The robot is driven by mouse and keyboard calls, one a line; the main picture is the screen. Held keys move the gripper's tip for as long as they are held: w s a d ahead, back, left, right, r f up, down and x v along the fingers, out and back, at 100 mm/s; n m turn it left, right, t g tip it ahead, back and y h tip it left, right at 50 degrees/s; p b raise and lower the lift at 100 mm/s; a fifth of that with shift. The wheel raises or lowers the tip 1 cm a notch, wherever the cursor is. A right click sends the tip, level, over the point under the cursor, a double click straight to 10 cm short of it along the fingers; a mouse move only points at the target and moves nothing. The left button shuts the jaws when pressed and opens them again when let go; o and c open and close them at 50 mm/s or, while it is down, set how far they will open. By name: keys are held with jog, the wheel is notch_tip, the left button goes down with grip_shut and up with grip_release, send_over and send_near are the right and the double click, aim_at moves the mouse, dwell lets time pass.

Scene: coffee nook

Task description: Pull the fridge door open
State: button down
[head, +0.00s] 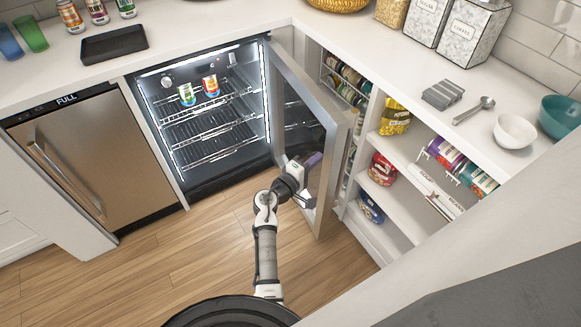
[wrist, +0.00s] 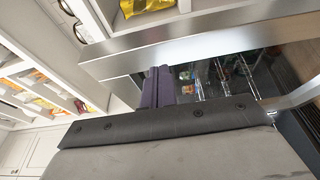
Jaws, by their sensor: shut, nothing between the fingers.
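The fridge door (head: 312,140) has a steel frame and dark glass. It stands wide open, swung out to the right toward the shelf unit. The fridge interior (head: 212,125) is lit, with wire racks and two cans (head: 198,90) on the top rack. My gripper (head: 309,163) is at the lower part of the door, on its inner side by the glass. In the wrist view, its purple fingers (wrist: 160,86) are shut together with nothing between them, close to the steel door frame (wrist: 180,40). I cannot tell whether they touch it.
An open shelf unit (head: 400,170) with cans and bags stands right of the door, close to its free edge. A steel appliance marked FULL (head: 85,150) is left of the fridge. The wooden floor (head: 170,265) is clear before the fridge.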

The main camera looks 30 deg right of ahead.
jog(key=s+d+b, duration=0.1)
jog(key=d, duration=0.8)
jog(key=shift+s+d, duration=0.25)
